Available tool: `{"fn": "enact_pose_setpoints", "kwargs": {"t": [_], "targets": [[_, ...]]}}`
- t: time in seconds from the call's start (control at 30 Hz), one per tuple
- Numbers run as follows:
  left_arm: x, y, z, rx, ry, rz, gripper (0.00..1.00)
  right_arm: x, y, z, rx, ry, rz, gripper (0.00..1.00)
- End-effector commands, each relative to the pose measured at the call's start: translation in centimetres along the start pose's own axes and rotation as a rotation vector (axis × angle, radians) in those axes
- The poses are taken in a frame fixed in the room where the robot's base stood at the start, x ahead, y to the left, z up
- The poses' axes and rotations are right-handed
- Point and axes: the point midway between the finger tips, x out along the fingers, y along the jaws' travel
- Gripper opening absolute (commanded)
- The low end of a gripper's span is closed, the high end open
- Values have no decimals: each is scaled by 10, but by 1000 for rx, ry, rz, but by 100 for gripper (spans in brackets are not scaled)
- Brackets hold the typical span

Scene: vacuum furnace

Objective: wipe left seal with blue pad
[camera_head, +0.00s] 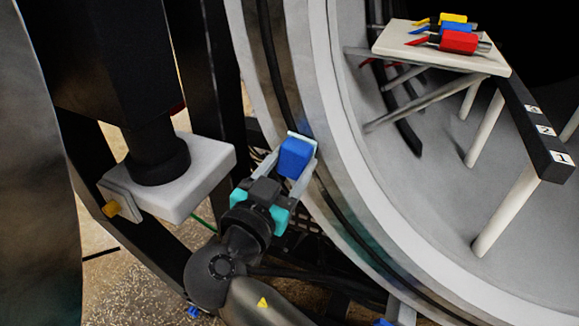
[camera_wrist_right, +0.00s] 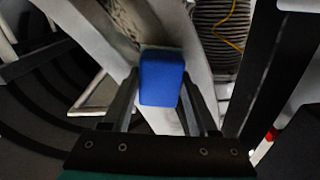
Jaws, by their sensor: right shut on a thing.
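The blue pad (camera_head: 295,157) is held between the fingers of my right gripper (camera_head: 291,165), at the left rim of the round furnace opening. It also shows in the right wrist view (camera_wrist_right: 161,80) between the two fingers. The left seal (camera_head: 285,75) is a dark band running along the pale flange ring of the opening. The pad appears at or very close to this ring; I cannot tell whether it touches. In the right wrist view the ring surface behind the pad is partly hidden. My left gripper is not in view.
A white shelf (camera_head: 395,42) inside the chamber holds yellow, blue and red tools. A black numbered bar (camera_head: 535,125) on white posts stands at the right. A white block (camera_head: 190,180) under a black column stands left of my right gripper. Dark cables lie below.

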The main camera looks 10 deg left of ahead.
Motion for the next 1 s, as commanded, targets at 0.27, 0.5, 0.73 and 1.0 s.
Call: {"fn": "enact_pose_setpoints", "kwargs": {"t": [0.27,0.5,0.73,1.0], "targets": [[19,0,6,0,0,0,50,-8,11,16,38,-18,12,0],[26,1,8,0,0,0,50,-8,20,25,32,-20,17,0],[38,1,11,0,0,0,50,-9,29,39,30,-23,18,0],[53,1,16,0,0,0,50,-11,41,56,31,-26,11,0]]}}
